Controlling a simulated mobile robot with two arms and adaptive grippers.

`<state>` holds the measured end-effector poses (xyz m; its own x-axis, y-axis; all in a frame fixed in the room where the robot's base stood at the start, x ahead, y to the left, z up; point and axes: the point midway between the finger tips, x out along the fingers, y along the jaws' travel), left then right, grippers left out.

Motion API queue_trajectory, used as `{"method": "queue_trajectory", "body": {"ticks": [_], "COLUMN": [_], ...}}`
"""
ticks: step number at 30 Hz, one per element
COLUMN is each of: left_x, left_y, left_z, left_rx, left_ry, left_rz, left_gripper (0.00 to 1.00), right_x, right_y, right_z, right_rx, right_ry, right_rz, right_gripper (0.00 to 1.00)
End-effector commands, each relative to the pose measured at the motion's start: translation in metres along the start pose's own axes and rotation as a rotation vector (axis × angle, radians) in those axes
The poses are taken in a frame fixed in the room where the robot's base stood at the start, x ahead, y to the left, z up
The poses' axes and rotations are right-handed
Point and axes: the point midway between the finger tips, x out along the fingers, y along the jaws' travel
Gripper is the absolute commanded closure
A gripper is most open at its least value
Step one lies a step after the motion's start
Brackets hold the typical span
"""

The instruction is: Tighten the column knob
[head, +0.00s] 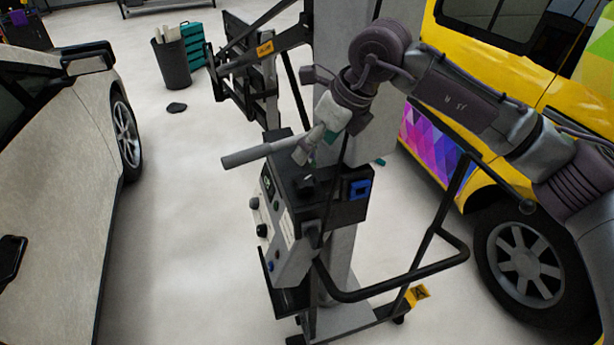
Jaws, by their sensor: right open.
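The grey column (330,162) rises from a wheeled cart in the middle of the head view. A control box (292,235) is mounted on it, with several black knobs on its front, one of them a round knob (262,230). A small dark knob-like part (305,184) shows on the box's top; I cannot tell for sure which one is the column knob. My right gripper (305,150) reaches in from the right and is open just above the box top, beside a grey bar (255,155). Its fingertips partly overlap the bar; contact is unclear. My left gripper is out of view.
A black tubular handle (400,285) sticks out from the cart at the right. A yellow van (470,60) stands close on the right, a pale car (60,180) on the left. A bin (171,62) stands at the back. The floor between car and cart is mostly clear.

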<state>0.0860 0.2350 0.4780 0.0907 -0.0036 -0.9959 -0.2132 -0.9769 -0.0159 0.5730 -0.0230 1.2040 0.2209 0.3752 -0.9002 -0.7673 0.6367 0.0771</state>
Motion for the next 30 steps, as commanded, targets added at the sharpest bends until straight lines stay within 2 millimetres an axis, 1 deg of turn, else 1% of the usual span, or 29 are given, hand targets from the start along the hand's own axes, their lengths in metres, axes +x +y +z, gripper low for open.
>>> {"method": "queue_trajectory", "body": {"ticks": [1,3,5,8,11,18,21,25,30], "left_x": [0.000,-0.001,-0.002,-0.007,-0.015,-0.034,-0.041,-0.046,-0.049], "left_y": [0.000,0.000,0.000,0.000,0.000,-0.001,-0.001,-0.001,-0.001], "left_z": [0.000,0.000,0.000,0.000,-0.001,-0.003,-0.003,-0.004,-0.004], "left_rx": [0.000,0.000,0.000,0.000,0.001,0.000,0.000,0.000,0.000], "left_ry": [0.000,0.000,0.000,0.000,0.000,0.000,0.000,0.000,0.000], "left_rz": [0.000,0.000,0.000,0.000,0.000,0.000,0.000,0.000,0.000], "left_gripper": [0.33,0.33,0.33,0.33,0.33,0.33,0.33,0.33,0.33], "right_x": [-0.007,-0.011,-0.009,0.002,0.019,0.070,0.089,0.109,0.122], "right_y": [-0.011,-0.019,-0.022,-0.022,-0.023,-0.026,-0.028,-0.030,-0.031], "right_z": [-0.003,-0.005,-0.006,-0.007,-0.008,-0.010,-0.010,-0.012,-0.013], "right_rx": [0.003,0.006,0.008,0.009,0.009,0.007,0.008,0.007,0.007], "right_ry": [0.026,0.048,0.055,0.057,0.057,0.056,0.054,0.054,0.052], "right_rz": [-0.049,-0.083,-0.092,-0.089,-0.087,-0.085,-0.084,-0.084,-0.086], "right_gripper": [0.21,0.21,0.21,0.21,0.21,0.21,0.21,0.21,0.21]}}
